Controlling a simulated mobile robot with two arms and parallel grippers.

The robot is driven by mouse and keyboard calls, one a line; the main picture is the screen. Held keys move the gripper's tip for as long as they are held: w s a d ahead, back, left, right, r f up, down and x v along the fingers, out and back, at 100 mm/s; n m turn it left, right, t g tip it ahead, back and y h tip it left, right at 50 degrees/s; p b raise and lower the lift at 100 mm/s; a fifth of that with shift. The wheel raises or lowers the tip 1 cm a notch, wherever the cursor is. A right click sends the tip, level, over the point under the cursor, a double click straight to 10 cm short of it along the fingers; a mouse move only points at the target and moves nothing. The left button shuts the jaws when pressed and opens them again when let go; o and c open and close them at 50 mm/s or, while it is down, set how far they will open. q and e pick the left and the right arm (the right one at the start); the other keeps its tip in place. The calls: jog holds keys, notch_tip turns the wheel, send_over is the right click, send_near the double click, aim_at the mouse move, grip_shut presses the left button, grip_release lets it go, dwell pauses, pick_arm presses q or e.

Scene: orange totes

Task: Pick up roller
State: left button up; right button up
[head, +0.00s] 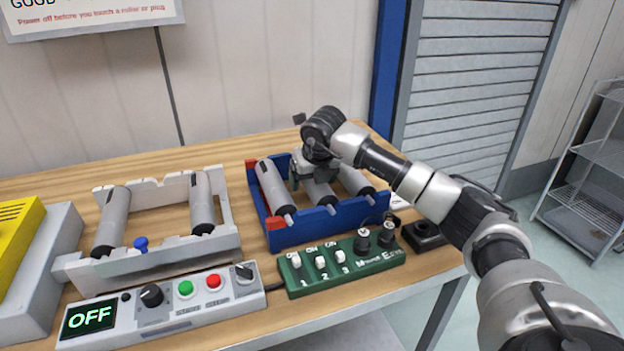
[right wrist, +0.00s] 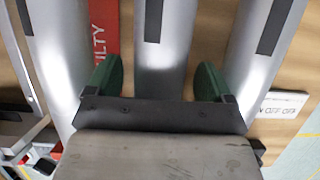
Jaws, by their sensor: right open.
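Three grey rollers with dark ends lie side by side in a blue rack (head: 300,236): a left one (head: 272,184), a middle one (head: 321,195) and a right one (head: 354,180). My right gripper (head: 315,176) is over the middle roller and hides part of it. In the right wrist view its green fingers (right wrist: 157,82) are apart, one on each side of the middle roller (right wrist: 164,50). I cannot tell whether they touch it. The left roller (right wrist: 62,60) and right roller (right wrist: 260,50) lie outside the fingers. My left gripper is not in view.
A pale grey rack (head: 150,262) on the left holds two more rollers (head: 113,218) (head: 202,198). In front stand a control box (head: 125,322) reading OFF and a green switch box (head: 340,268). A yellow and grey unit (head: 50,260) is at the left edge.

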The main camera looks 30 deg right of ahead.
jog(key=shift+w+f, duration=0.1)
jog(key=shift+f, duration=0.1)
jog(key=c, duration=0.7)
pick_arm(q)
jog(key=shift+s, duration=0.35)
pick_arm(e)
jog(key=shift+r, duration=0.1)
jog(key=c, duration=0.6)
jog(key=shift+o, duration=0.2)
jog(key=shift+r, duration=0.1)
notch_tip(320, 180, up, 4)
jog(key=shift+w+r, duration=0.1)
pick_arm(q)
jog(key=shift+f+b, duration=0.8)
pick_arm(e)
jog(key=s+d+r, duration=0.3)
jog(key=s+r, duration=0.3)
jog(key=s, duration=0.5)
jog(key=shift+s+d+r, duration=0.15)
jog(key=shift+s+r, duration=0.05)
jog(key=shift+r, duration=0.1)
